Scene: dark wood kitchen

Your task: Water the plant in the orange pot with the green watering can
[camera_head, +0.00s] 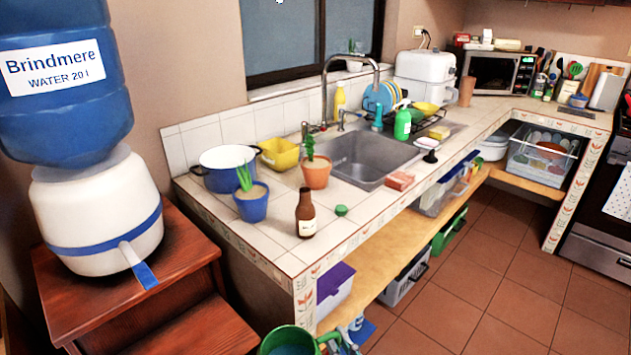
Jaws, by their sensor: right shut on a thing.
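The plant in the orange pot (316,174) stands upright on the tiled counter, in front of the sink's left end. The green watering can (270,343) shows at the bottom edge, below the counter's front corner, with blue inside its open top. Its lower part is cut off by the frame. My right gripper (345,343) is at the can's right side, shut on its green handle; the fingers are only partly visible. The can is apart from the plant and lower than it. My left gripper is not in view.
A blue pot with a plant (251,204), a brown bottle (305,216) and a green cap (341,210) stand near the orange pot. A blue-white pot (226,170) and yellow bowl (280,154) are behind. A water dispenser (95,215) stands left. The floor at right is clear.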

